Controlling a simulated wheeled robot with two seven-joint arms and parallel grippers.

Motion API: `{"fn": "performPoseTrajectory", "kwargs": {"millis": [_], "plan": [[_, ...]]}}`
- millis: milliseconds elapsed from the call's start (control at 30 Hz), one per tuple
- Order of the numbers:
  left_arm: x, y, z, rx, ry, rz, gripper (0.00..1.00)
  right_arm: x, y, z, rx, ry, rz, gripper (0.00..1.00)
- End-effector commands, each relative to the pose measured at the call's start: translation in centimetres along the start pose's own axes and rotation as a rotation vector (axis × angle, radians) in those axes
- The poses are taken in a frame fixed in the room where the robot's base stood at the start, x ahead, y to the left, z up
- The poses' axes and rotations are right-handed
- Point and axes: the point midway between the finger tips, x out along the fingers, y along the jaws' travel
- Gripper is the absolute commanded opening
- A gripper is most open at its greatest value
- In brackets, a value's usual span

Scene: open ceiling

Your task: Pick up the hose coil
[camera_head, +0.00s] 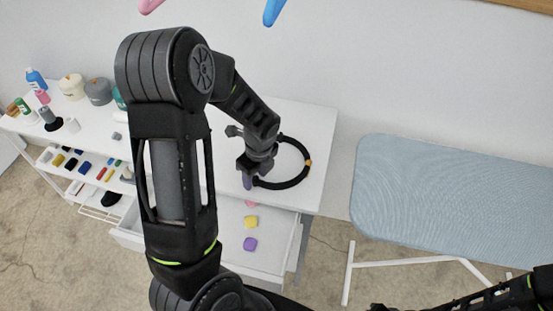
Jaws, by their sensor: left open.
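The hose coil (306,155) is a black ring with a small orange band, lying on the white table (317,122). My left gripper (255,180) is open at the left side of the ring, its purple-grey fingers pointing down at the table. The gripper and wrist hide the ring's left part, so I cannot tell whether the fingers touch it or straddle it. My right arm shows only at the lower right, and its gripper is out of view.
Bottles and jars (72,87) stand on the left. An ironing board (450,190) stands at the right, with a gap between it and the table.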

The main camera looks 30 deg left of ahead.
Motion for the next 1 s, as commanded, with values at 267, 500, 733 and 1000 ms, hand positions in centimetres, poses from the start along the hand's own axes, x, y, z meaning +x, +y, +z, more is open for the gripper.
{"fn": "performPoseTrajectory", "kwargs": {"millis": [267,500,733,1000], "plan": [[-0.02,-0.01,0.03,-0.001,0.000,0.000,0.47,0.02,0.01,0.01,0.000,0.000,0.000,0.36],[-0.04,-0.01,0.03,-0.001,0.000,0.000,0.47,0.02,0.00,0.00,0.000,0.000,0.000,0.36],[-0.04,-0.01,0.03,0.000,0.000,0.000,0.30,0.01,0.00,0.00,0.000,0.000,0.000,0.36],[-0.04,-0.01,0.03,-0.001,0.000,0.000,0.08,0.01,0.00,-0.01,0.000,0.000,0.000,0.36]]}}
